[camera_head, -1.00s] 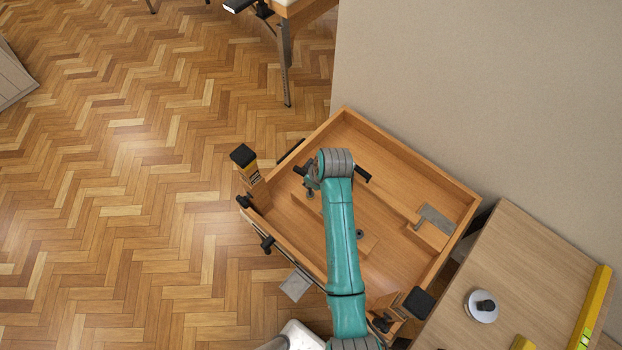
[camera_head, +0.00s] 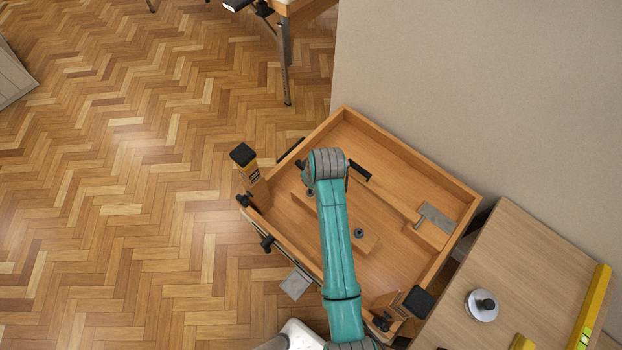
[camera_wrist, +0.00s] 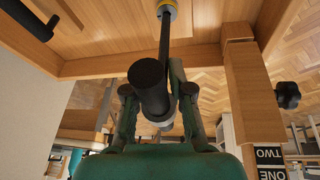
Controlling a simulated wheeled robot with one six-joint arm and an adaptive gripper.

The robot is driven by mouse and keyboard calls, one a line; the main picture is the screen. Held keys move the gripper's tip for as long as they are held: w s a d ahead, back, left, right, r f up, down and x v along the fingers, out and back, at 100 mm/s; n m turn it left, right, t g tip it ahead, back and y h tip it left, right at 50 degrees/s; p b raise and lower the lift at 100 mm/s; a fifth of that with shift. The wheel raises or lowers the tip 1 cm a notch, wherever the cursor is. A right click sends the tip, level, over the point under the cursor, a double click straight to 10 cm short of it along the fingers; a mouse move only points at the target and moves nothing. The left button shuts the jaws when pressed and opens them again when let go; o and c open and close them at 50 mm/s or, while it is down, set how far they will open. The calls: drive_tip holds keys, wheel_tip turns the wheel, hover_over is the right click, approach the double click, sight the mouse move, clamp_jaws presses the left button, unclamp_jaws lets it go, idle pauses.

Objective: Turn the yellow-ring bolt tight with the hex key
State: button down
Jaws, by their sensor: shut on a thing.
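In the wrist view my gripper (camera_wrist: 158,96) is shut on the hex key (camera_wrist: 150,80), with a finger on either side of its thick black part. The key's thin dark shaft runs up the picture to the yellow-ring bolt (camera_wrist: 167,8) at the top edge. The shaft's end meets the ring there; how deep it sits I cannot tell. In the head view my arm's end covers the key and the yellow ring. A dark bolt (camera_head: 359,233) shows on a wooden piece right of my arm, ringless as far as I can see.
A wooden tray (camera_head: 405,150) with raised walls surrounds the work. It holds a black handle (camera_head: 360,171) and a grey metal plate (camera_head: 434,217). A table (camera_head: 530,255) stands at right.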

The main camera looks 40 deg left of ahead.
drive_tip(key=shift+r, duration=2.5)
